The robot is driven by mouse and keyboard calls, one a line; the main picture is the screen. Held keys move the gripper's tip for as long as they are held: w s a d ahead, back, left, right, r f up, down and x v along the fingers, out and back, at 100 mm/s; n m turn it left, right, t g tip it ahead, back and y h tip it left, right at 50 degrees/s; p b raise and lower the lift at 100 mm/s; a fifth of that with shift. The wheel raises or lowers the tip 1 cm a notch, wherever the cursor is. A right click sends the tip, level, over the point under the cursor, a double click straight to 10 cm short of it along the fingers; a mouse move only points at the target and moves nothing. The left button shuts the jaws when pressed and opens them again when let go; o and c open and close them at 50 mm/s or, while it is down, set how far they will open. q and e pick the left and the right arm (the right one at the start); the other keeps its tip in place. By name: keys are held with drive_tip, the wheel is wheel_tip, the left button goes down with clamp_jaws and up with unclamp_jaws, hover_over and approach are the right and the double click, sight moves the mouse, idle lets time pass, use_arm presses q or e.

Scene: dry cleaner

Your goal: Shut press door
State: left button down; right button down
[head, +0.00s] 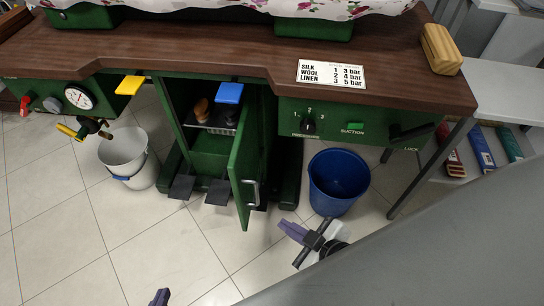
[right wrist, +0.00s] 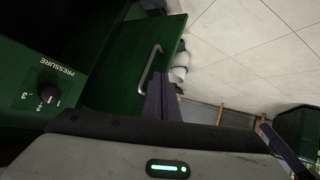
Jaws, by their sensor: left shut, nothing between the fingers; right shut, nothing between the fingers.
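The green press door (head: 246,165) stands open, swung out toward me from the cabinet (head: 208,146) under the press table. Its metal handle (head: 252,192) is on the outer face, and it also shows in the right wrist view (right wrist: 148,68). My right gripper (head: 291,231) is shut and empty, low to the right of the door and apart from it in the head view. My left gripper (head: 160,297) is shut and empty at the bottom edge, mostly out of view.
A blue bucket (head: 338,181) stands right of the door, close behind my right gripper. A white bucket (head: 127,156) stands left of the cabinet. Dark pedals (head: 218,192) stick out below the cabinet. The brown tabletop (head: 200,45) overhangs it. Tiled floor in front is clear.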

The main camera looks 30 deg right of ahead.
sight(235, 172)
drive_tip(key=w+d+r+m+y+b, duration=0.1)
drive_tip(key=w+d+r+m+y, duration=0.2)
drive_tip(key=m, duration=0.7)
drive_tip(key=w+d+r+m+y+b, duration=0.1)
drive_tip(key=d+r+m+y+b, duration=0.3)
drive_tip(key=m, duration=0.7)
drive_tip(key=w+d+r+m+y+p, duration=0.15)
drive_tip(key=m+y, duration=0.35)
drive_tip(key=m, duration=0.5)
use_arm(q)
drive_tip(key=shift+s+d+f, duration=0.1)
drive_tip(key=shift+d+f, duration=0.1)
drive_tip(key=shift+f, duration=0.3)
drive_tip(key=shift+d+f, duration=0.15)
drive_tip(key=shift+f, duration=0.3)
use_arm(e)
drive_tip(key=shift+g, duration=0.3)
drive_tip(key=x, duration=1.4)
drive_tip(key=shift+a+r, duration=0.1)
drive_tip(key=shift+a, duration=0.25)
drive_tip(key=shift+w, duration=0.1)
